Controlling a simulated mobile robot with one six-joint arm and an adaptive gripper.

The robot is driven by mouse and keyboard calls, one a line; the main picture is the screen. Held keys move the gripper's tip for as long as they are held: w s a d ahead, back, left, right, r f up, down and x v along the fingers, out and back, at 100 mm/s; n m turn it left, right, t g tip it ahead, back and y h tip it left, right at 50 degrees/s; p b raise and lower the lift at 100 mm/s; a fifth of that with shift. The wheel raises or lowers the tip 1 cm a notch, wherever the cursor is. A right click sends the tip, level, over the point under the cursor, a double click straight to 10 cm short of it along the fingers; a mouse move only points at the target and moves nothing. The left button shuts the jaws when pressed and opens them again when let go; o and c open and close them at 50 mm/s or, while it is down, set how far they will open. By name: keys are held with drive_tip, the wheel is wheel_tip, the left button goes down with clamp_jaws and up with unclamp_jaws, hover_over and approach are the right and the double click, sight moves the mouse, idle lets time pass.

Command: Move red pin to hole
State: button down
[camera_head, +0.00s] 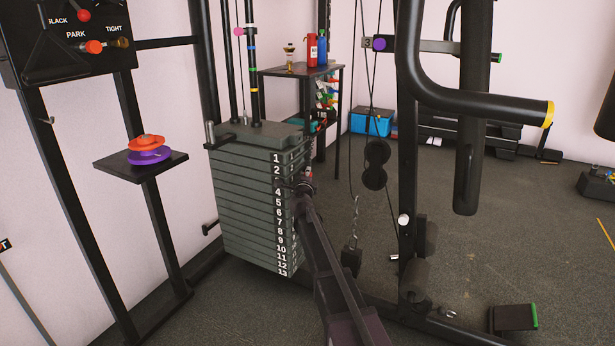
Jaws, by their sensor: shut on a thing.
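The dark grey weight stack (246,215) stands left of centre, its plates numbered from 1 at the top downward. My gripper (294,185) is at the stack's front right edge, about level with plate 3, and hides that number. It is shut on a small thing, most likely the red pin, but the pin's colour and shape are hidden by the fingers. I cannot tell whether the pin touches a plate or sits in a hole. The holes in the stack are too small to make out.
A black panel (60,62) at upper left carries a red knob (84,15) and an orange-red knob (94,46). Orange and purple discs (148,150) lie on a small shelf. A hanging cable with a chain (355,215) and black frame posts (408,160) stand right of my arm.

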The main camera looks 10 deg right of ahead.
drive_tip(key=shift+s+d, duration=0.1)
drive_tip(key=shift+d, duration=0.05)
drive_tip(key=s+d, duration=0.4)
drive_tip(key=d, duration=0.2)
drive_tip(key=shift+s+d, duration=0.3)
drive_tip(key=shift+s, duration=0.1)
idle(1.4)
drive_tip(key=shift+n, duration=0.4)
idle(0.6)
drive_tip(key=shift+r+p, duration=0.15)
drive_tip(key=shift+p, duration=0.25)
drive_tip(key=shift+r+p, duration=2.2)
drive_tip(key=shift+p, duration=0.05)
drive_tip(key=shift+w+a, duration=0.1)
drive_tip(key=shift+a, duration=0.05)
drive_tip(key=shift+w+a, duration=0.3)
drive_tip(key=shift+a, duration=0.2)
